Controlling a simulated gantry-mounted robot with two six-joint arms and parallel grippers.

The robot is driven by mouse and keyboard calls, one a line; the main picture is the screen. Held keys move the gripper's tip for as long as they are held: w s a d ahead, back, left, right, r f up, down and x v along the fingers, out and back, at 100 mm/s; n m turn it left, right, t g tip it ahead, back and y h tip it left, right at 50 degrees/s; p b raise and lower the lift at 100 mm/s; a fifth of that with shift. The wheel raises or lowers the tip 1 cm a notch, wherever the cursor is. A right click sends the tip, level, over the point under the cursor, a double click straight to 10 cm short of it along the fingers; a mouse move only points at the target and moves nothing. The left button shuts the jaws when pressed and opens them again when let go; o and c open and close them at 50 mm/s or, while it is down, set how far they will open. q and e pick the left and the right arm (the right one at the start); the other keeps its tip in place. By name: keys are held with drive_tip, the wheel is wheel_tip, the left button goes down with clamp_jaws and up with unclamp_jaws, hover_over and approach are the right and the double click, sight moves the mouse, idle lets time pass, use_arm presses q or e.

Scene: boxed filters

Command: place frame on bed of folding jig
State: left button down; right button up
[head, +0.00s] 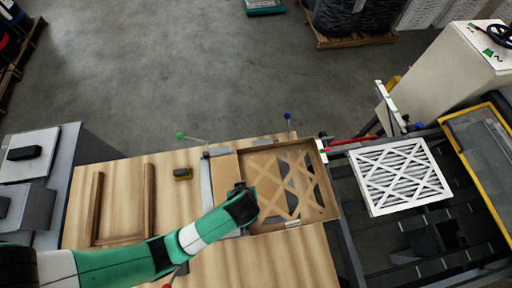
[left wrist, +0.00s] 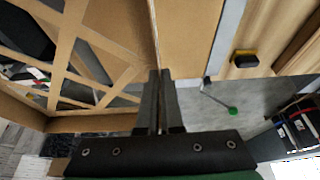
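The brown cardboard frame (head: 311,162) has a lattice of crossing strips and raised side walls. It is at the folding jig, on the right part of the wooden table; I cannot tell if it rests fully on the bed. The jig shows a grey rail (head: 206,182) along its left side and levers with a green knob (head: 180,136) and a blue knob (head: 288,116). My left gripper (head: 240,188) is at the frame's left wall. In the left wrist view its fingers (left wrist: 160,100) are closed around the wall's thin edge. My right gripper is not in view.
A white pleated filter (head: 400,178) lies on the dark conveyor at right. A small dark and yellow block (head: 182,174) sits left of the jig. A grey machine (head: 40,190) stands at far left.

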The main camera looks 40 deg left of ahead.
use_arm(q)
drive_tip(key=shift+d, duration=0.1)
drive_tip(key=shift+w, duration=0.1)
drive_tip(key=shift+a, duration=0.2)
approach(212, 186)
drive_tip(key=shift+w+a+f+p, duration=0.15)
drive_tip(key=shift+w+f+p, duration=0.05)
drive_tip(key=shift+w, duration=0.25)
drive_tip(key=shift+w+a+f+p, duration=0.15)
drive_tip(key=shift+w+a+f, duration=0.1)
drive_tip(key=shift+w, duration=0.2)
drive_tip(key=shift+a+f, duration=0.1)
drive_tip(key=shift+f, duration=0.15)
drive_tip(key=shift+s+a+f, duration=0.1)
drive_tip(key=shift+f, duration=0.8)
drive_tip(key=shift+s+a+f, duration=0.1)
drive_tip(key=shift+f, duration=0.8)
